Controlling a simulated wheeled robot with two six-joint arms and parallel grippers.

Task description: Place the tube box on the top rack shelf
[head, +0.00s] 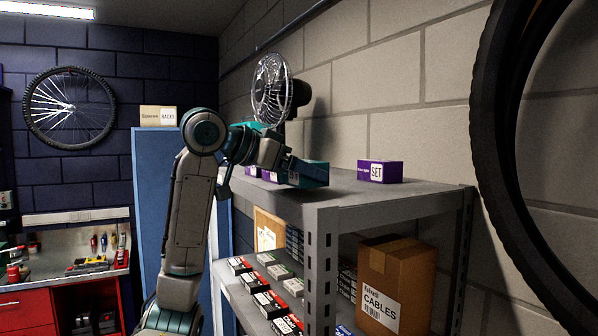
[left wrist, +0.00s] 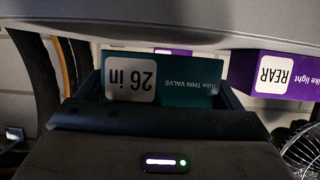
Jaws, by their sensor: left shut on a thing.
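The teal tube box (head: 314,174) is between the fingers of my left gripper (head: 300,170), over the near part of the top rack shelf (head: 345,190). In the left wrist view the tube box (left wrist: 195,88) shows a "26 in" label, upside down in the picture, with dark gripper fingers (left wrist: 160,100) at both sides. The gripper is shut on it. The box's underside is hard to see, so I cannot tell whether it touches the shelf. My right gripper is not in view.
A purple "SET" box (head: 380,172) stands right of the tube box, with bare shelf between. Other purple boxes (head: 268,176) stand left, partly hidden; one "REAR" light box (left wrist: 272,75) is close by. A fan (head: 272,90) stands behind. Lower shelf holds a cables carton (head: 392,285).

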